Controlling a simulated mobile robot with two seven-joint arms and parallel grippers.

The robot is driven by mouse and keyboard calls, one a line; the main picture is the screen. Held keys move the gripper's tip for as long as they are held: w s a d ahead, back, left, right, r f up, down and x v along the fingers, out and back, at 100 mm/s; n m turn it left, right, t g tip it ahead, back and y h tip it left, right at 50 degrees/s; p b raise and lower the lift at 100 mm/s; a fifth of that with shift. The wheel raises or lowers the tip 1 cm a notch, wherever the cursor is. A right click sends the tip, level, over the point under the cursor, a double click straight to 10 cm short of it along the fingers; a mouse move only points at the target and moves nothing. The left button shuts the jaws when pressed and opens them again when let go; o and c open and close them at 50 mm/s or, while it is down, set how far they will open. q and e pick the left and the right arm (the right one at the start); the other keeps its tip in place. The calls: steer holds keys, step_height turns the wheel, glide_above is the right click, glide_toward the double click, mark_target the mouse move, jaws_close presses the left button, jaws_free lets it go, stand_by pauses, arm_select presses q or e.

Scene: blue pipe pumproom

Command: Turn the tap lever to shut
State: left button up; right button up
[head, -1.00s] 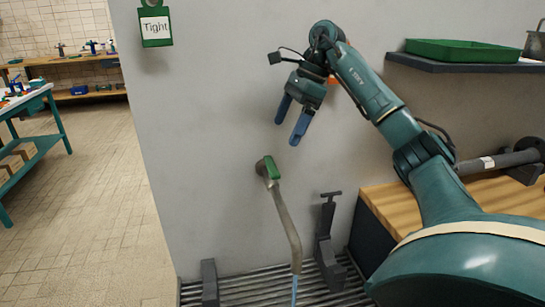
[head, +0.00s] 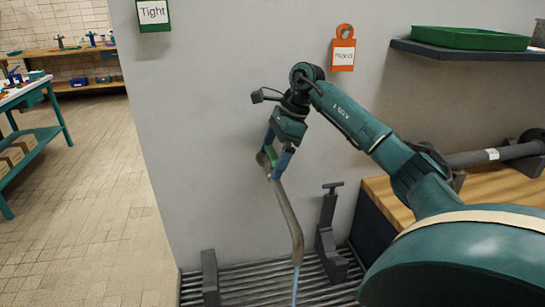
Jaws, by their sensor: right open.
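The tap (head: 288,215) is a long grey-brown spout on the grey wall, and a thin blue stream of water (head: 295,285) runs from its lower end. My left gripper is not in view.
A slatted metal grate (head: 255,290) lies below the tap, with a dark clamp-like stand (head: 328,240) and a grey post (head: 210,275) on it. A green "Tight" tag (head: 153,14) and an orange tag (head: 343,52) hang on the wall. A shelf with a green tray (head: 470,39) is at right.

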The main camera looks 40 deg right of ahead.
steer(key=shift+a+f, duration=0.1)
steer(key=shift+f, duration=0.2)
steer(key=shift+c, duration=0.4)
steer(key=c, duration=0.6)
